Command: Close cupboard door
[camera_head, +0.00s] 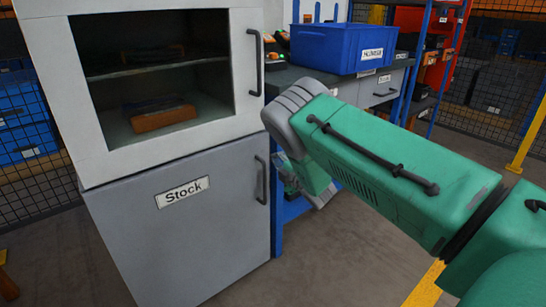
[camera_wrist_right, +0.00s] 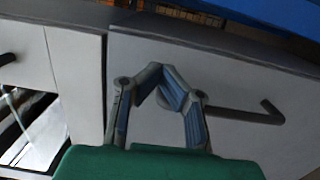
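The cupboard has a grey lower door (camera_head: 185,235) with a "Stock" label and a dark vertical handle (camera_head: 262,180). Its white upper door (camera_head: 60,95) has a window onto shelves and its own handle (camera_head: 254,62). Both look flush or nearly so; I cannot tell whether the lower one is slightly ajar. My right gripper (camera_head: 317,195) is right of the lower handle, partly hidden by my green forearm. In the wrist view the right gripper (camera_wrist_right: 160,76) has its fingertips together, with nothing seen between them. The lower handle (camera_wrist_right: 245,115) runs right from behind one finger. My left gripper is out of view.
A workbench (camera_head: 380,90) with a blue bin (camera_head: 343,47) stands right of the cupboard. A brown box (camera_head: 160,117) lies on a shelf behind the window. Mesh fencing (camera_head: 485,95) stands at the back. Grey floor (camera_head: 330,260) is clear in front of the bench.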

